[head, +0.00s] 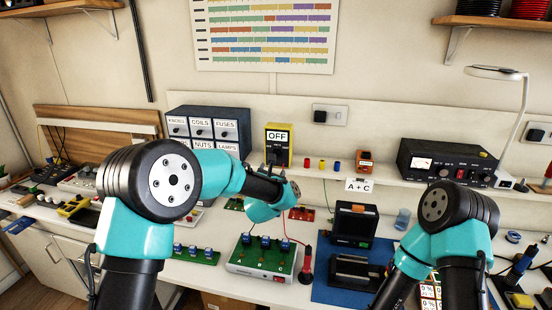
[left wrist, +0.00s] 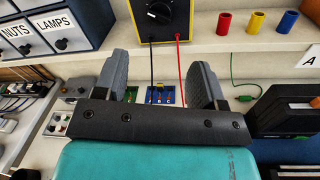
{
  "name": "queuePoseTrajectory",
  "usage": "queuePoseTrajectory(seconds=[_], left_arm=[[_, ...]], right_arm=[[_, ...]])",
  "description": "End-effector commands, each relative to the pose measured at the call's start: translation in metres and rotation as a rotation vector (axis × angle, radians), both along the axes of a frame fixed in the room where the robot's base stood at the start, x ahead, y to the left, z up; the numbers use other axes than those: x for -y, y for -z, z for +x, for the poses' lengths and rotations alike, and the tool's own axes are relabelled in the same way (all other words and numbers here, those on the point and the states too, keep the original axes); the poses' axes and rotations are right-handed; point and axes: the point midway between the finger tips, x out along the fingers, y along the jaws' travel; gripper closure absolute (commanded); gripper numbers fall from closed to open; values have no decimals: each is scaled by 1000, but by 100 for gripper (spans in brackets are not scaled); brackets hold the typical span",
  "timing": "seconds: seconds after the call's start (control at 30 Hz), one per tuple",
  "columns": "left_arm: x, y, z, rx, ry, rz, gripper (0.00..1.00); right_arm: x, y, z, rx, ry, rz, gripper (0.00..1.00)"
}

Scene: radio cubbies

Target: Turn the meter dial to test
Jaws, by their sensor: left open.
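The meter (head: 278,153) is a yellow-edged dark box standing on the shelf. Its display reads OFF in the head view. Its lower front is partly covered there by my left gripper (head: 273,167). In the left wrist view the meter (left wrist: 184,20) is cut off by the top edge, and its round black dial (left wrist: 159,12) with a white mark shows there. My left gripper also shows in the left wrist view (left wrist: 161,68), its two fingers apart with nothing held, below the dial and not touching it. My right gripper is not in view.
A black lead and a red lead (left wrist: 182,65) hang from the meter. A drawer cabinet (head: 208,125) stands left of it. Red, blue and yellow cylinders and an orange box (head: 365,161) stand to its right. A circuit board unit (head: 262,262) sits on the bench below.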

Motion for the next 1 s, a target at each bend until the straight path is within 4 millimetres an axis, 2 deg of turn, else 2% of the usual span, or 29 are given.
queuePoseTrajectory(seconds=[0.2, 0.6, 0.8, 1.0], left_arm=[[4, 0, 32, 0, -1, 0, 36], [10, 0, 84, 0, -1, 0, 36], [14, 1, 104, -1, 0, 0, 36], [15, 0, 115, -1, 1, 0, 36]], right_arm=[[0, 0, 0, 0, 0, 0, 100], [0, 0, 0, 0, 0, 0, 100], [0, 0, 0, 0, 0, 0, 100], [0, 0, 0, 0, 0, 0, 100]])
